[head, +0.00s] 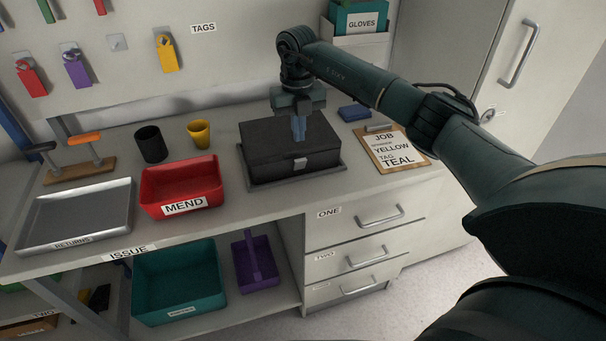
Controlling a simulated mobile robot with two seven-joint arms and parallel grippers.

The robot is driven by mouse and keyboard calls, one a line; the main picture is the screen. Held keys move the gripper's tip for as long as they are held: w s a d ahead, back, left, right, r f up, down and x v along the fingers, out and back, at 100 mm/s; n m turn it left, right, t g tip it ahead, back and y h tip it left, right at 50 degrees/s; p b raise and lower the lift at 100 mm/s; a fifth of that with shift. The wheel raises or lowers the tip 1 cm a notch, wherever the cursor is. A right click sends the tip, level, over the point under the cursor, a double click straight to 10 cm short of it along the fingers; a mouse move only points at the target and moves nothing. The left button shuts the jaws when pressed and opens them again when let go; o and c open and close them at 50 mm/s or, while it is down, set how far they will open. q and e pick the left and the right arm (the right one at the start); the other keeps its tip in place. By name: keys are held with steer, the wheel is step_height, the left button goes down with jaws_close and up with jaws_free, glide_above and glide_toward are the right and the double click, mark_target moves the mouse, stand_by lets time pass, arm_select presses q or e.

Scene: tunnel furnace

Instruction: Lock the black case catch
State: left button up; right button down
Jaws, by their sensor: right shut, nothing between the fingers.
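The black case (268,152) sits with its lid down on a dark flat base on the bench. Its catch (300,163) is a small light-grey piece on the front face, near the middle. I cannot tell from this view whether the catch is locked. My right gripper (299,138) points down over the front part of the case, just behind and above the catch. Its fingers are shut and hold nothing. I cannot tell whether the fingertips touch the lid. My left gripper is not in view.
A clipboard (393,150) and a blue block (353,113) lie right of the case. A red MEND bin (180,183), a black cup (151,144), a yellow cup (199,133) and a metal RETURNS tray (80,215) stand left. Drawers (365,240) are below the bench.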

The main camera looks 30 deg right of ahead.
steer(key=shift+s+a+f+b, duration=0.2)
steer(key=shift+s+f, duration=0.5)
steer(key=shift+f, duration=0.35)
steer(key=shift+s+a+f+b, duration=0.2)
steer(key=shift+s+f, duration=0.45)
steer(key=shift+f, duration=0.45)
steer(key=shift+s+a+f+b, duration=0.1)
steer(key=shift+s+f+b, duration=0.15)
steer(key=shift+s+f, duration=0.65)
steer(key=shift+w+d+f+b, duration=0.15)
steer(key=shift+w+b, duration=0.25)
steer(key=shift+w, duration=0.2)
steer(key=shift+w+d+f+b, duration=0.1)
steer(key=shift+w+b, duration=0.25)
steer(key=shift+w, duration=0.25)
steer(key=s+p, duration=0.2)
steer(key=s, duration=0.1)
steer(key=s+a+p, duration=0.1)
steer(key=s+p, duration=0.1)
steer(key=shift+s+a+r, duration=0.1)
steer(key=shift+s+a, duration=0.1)
steer(key=shift+s, duration=0.2)
